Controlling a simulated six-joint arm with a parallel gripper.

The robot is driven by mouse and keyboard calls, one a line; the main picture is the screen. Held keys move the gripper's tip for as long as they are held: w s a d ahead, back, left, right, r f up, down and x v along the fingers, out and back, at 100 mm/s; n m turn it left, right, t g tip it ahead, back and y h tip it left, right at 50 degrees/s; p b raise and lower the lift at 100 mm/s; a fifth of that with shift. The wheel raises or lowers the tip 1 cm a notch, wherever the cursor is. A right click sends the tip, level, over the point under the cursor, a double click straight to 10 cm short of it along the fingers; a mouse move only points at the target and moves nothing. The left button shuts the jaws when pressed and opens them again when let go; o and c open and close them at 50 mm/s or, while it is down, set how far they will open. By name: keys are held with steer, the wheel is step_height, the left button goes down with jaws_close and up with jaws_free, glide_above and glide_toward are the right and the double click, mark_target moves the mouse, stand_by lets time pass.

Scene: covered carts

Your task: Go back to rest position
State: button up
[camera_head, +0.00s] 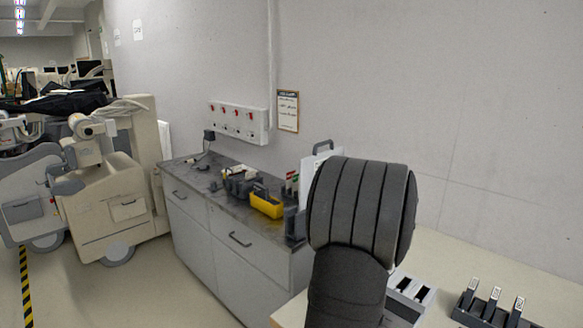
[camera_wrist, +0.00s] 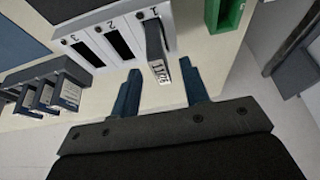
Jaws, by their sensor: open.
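My gripper (camera_wrist: 160,72) shows at the bottom of the wrist view, with its two dark blue fingers spread apart. A grey labelled module (camera_wrist: 156,45) stands in the slot marked 1 of a light grey holder (camera_wrist: 88,31). The module's labelled end lies near the gap between the fingertips, and I cannot tell whether they touch it. The slots marked 2 and 3 look dark and empty. In the head view, the holder (camera_head: 404,296) is partly hidden behind my arm, and my gripper is not visible there.
A dark rack (camera_head: 490,312) with three upright modules stands right of the holder; it also shows at left in the wrist view (camera_wrist: 35,100). A green piece (camera_wrist: 228,12) lies beyond the holder. A grey cabinet (camera_head: 225,250) carries a yellow bin (camera_head: 266,206). Wall space at right is clear.

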steer(key=x, duration=0.5)
steer(key=shift+f, duration=0.25)
step_height(320, 180, up, 4)
steer(key=shift+w, duration=0.1)
steer(key=shift+r, duration=0.75)
stand_by(0.9)
